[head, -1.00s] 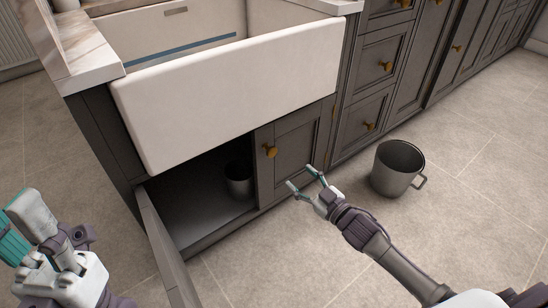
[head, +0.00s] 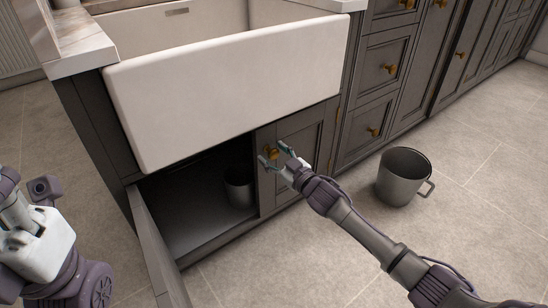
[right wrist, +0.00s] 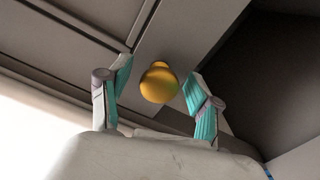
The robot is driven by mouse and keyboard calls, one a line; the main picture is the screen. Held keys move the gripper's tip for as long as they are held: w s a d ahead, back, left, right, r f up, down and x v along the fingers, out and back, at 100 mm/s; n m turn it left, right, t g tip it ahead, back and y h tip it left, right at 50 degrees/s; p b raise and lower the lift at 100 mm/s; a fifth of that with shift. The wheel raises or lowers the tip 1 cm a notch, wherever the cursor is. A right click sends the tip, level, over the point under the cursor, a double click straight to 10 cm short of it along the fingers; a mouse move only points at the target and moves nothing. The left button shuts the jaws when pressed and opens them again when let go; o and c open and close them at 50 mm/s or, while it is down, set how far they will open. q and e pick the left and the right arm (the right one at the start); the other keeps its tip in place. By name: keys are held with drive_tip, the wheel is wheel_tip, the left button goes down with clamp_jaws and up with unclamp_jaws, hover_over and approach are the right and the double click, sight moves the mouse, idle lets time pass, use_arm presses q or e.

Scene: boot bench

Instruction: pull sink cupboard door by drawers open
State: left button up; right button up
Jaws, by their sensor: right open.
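The sink cupboard door by the drawers (head: 312,134) is a dark grey panel under the right end of the white sink, and it is shut. Its brass knob (head: 271,152) is near its left edge. My right gripper (head: 273,158) is open at the knob. In the right wrist view the round knob (right wrist: 159,82) sits between the open, teal-padded fingers (right wrist: 157,92), with a gap on either side. My left arm (head: 45,245) shows at the lower left; its fingertips are not visible.
The other sink cupboard door (head: 158,245) stands open at the left. A dark pot (head: 238,186) is inside the cupboard. A grey metal bucket (head: 402,178) stands on the floor right of my right arm. Drawers (head: 366,130) are right of the door.

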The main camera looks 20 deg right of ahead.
clamp_jaws()
idle(0.3)
